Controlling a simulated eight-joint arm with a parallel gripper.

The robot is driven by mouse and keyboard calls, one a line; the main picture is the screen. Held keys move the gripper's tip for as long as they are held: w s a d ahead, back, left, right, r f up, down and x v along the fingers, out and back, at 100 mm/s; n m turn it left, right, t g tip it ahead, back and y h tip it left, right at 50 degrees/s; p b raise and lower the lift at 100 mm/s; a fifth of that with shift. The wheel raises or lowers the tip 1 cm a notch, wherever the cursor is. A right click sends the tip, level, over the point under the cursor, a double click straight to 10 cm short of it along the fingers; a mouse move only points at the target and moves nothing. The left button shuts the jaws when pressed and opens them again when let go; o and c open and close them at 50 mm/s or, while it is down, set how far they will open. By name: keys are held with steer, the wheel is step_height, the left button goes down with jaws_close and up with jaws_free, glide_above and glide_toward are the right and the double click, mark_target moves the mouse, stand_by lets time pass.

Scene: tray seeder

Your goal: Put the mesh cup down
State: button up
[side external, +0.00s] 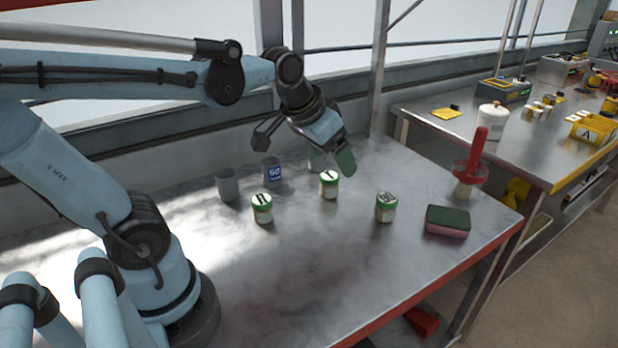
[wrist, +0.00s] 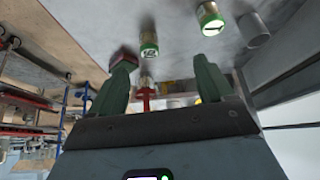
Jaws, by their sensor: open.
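Several plain cups stand upright at the back of the metal table; I cannot tell which is the mesh cup. The wrist view shows a grey cup (wrist: 254,31) at upper right, outside the fingers. My gripper (wrist: 163,70) is open above the table, its green fingers apart with nothing held between them.
Green-lidded jars stand mid-table: one at left (side external: 262,208), one in the middle (side external: 329,184) and one at right (side external: 386,207). A green-and-pink sponge (side external: 447,221) and a red-handled tool (side external: 470,165) are near the right edge. The front of the table (side external: 310,275) is clear.

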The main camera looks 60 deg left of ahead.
steer(key=s+d+f+m+t, duration=0.1)
steer(key=s+d+f, duration=0.2)
steer(key=s+d, duration=0.1)
steer(key=shift+s+f+h, duration=0.2)
steer(key=shift+s+h, duration=0.1)
steer(key=shift+h, duration=0.1)
stand_by(2.0)
steer(key=shift+o, duration=1.2)
steer(key=shift+r, duration=0.1)
steer(key=shift+o, duration=0.6)
steer(key=w+a+r+g+y, duration=0.2)
steer(key=w+a+r, duration=0.1)
steer(key=r, duration=0.3)
steer(key=w+a+r+g+y, duration=0.1)
steer(key=w+a+r+g, duration=0.1)
steer(key=r, duration=0.4)
steer(key=w+a, duration=0.1)
steer(key=w, duration=0.1)
steer(key=shift+w+a+y, duration=0.3)
steer(key=shift+y, duration=0.1)
steer(key=a+x, duration=0.1)
steer(key=x, duration=0.8)
steer(key=shift+g, duration=0.3)
steer(key=shift+r, duration=0.1)
